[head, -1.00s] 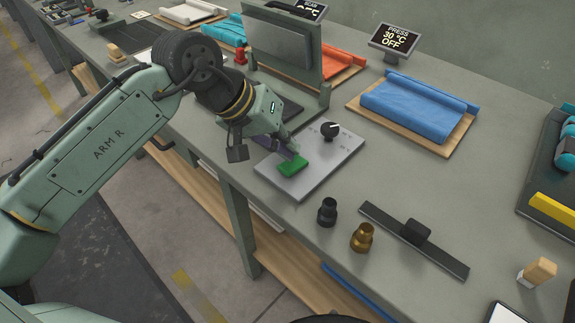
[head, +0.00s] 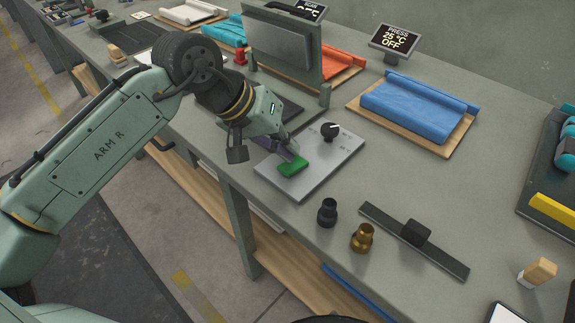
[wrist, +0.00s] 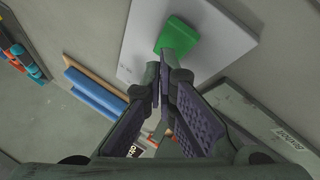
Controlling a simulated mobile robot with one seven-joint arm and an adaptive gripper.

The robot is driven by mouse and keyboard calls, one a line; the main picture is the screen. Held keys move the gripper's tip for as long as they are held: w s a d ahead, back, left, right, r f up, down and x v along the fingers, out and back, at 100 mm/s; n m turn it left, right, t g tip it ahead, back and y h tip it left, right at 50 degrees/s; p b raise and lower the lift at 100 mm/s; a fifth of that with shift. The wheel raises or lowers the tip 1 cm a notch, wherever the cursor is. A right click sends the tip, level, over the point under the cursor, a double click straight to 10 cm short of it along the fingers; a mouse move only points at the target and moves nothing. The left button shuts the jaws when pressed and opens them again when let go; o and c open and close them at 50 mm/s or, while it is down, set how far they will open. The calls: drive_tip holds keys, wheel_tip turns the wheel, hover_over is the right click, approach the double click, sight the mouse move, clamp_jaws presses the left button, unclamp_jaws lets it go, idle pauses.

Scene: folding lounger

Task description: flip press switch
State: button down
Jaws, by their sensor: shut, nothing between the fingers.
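The green press switch (head: 292,166) sits on a light grey panel (head: 310,187) at the bench's front edge. It is also at the top of the wrist view (wrist: 177,37). My gripper (head: 294,152) is shut and empty, with its fingertips pointing down right at the switch's far edge. In the wrist view the fingertips (wrist: 165,70) lie just below the green switch; I cannot tell whether they touch it. A black knob (head: 330,131) stands on the same panel behind the switch. The press display (head: 394,40) reads "PRESS 25 °C OFF".
A blue folded cloth (head: 418,106) lies on a wooden board behind the panel. The flat press (head: 280,45) stands beyond my gripper. A black fitting (head: 327,212), a brass fitting (head: 362,238) and a dark bar with a block (head: 415,233) lie to the right.

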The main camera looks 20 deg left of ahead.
drive_tip(key=shift+s+f, duration=0.1)
drive_tip(key=shift+f, duration=0.25)
drive_tip(key=shift+f+b, duration=0.3)
drive_tip(key=shift+f, duration=0.1)
idle(0.4)
drive_tip(key=shift+r, duration=0.1)
drive_tip(key=shift+r+p, duration=0.75)
drive_tip(key=shift+p, duration=0.05)
drive_tip(key=r+p, duration=0.2)
drive_tip(key=w+r+p, duration=0.1)
drive_tip(key=r+p, duration=0.1)
drive_tip(key=r, duration=0.1)
drive_tip(key=shift+w+d, duration=0.1)
drive_tip(key=shift+d, duration=0.1)
drive_tip(key=shift+f, duration=0.1)
idle(0.4)
